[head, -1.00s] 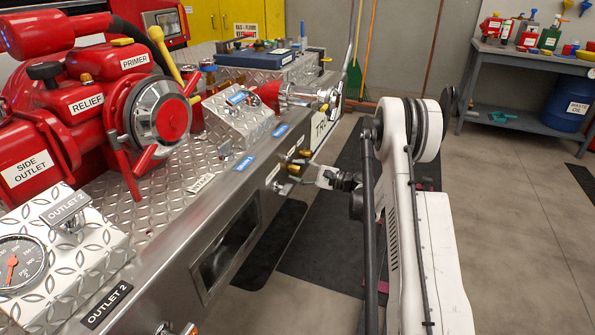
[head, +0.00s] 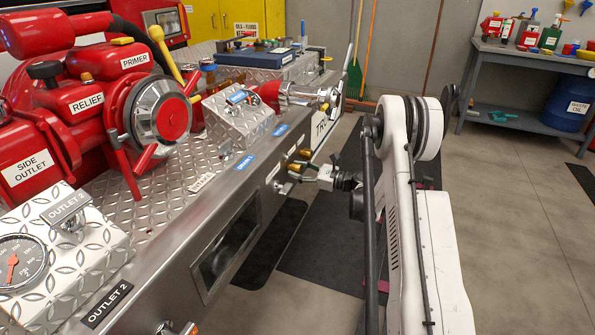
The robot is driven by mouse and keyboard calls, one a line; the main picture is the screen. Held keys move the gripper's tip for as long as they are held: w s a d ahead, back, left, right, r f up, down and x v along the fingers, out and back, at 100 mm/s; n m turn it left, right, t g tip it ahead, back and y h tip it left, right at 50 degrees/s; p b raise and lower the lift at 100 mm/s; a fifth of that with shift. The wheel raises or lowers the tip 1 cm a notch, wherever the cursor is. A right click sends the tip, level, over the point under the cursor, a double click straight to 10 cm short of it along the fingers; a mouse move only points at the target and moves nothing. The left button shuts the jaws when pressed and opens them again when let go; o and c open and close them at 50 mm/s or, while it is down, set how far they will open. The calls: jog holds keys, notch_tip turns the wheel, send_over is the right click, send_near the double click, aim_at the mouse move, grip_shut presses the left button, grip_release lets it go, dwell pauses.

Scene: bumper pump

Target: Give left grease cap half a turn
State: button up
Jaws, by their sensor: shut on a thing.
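Small brass grease caps stick out of the steel front panel of the bumper, near the middle of the head view. The nearer, left grease cap (head: 293,168) is at the tips of my gripper (head: 302,174). My gripper reaches in from the right, beside the panel, and is shut on this cap. The fingers are small in the picture and partly cover the cap, so its exact turn cannot be told. Another brass fitting (head: 304,153) shows just behind and above it.
The red pump (head: 95,110) and tread-plate deck fill the left. A small tread-plate box (head: 238,118) and a silver-ended red pipe (head: 300,94) stand above the caps. Dark mats (head: 320,240) lie on the floor below. A grey workbench (head: 520,62) stands at the back right.

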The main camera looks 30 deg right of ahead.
jog(key=shift+m, duration=0.3)
jog(key=o, duration=1.2)
jog(key=shift+c, duration=0.2)
jog(key=v, duration=1.2)
